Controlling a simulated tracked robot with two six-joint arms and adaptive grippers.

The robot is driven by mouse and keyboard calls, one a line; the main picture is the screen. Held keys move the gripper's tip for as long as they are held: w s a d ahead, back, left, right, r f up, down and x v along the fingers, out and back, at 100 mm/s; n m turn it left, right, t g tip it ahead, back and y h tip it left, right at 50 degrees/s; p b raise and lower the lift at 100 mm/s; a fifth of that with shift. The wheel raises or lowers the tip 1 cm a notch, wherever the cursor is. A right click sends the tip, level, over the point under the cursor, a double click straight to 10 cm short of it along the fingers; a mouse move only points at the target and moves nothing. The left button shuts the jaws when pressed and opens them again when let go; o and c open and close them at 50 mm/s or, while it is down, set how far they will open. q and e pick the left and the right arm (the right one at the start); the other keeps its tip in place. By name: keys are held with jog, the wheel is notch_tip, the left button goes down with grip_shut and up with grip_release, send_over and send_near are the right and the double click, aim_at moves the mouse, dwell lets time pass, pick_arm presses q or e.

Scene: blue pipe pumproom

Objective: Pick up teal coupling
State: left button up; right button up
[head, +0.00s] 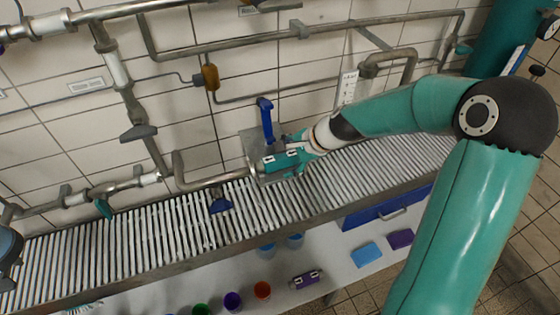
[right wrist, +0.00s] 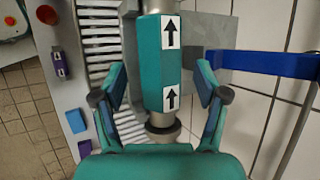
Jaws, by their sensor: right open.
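The teal coupling (head: 281,161) is a teal sleeve with white arrow labels, in line with a metal pipe over the slatted conveyor. It fills the middle of the right wrist view (right wrist: 161,62), with metal pipe at its lower end. My right gripper (head: 297,150) is at the coupling. In the right wrist view its open fingers (right wrist: 158,88) stand on either side of the coupling, with a visible gap on each side. In the head view the gripper partly merges with the coupling, so contact is hard to judge there. My left gripper is not in view.
A blue lever (head: 266,118) rises close behind the coupling; it crosses the right side of the wrist view (right wrist: 265,64). Pipes run along the tiled wall. On the lower white shelf are a purple coupling (head: 306,280), several coloured cups and a light blue block (head: 366,254).

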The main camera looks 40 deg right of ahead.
jog(key=shift+x, duration=0.8)
grip_shut()
jog(key=shift+r, duration=0.1)
jog(key=shift+r, duration=0.1)
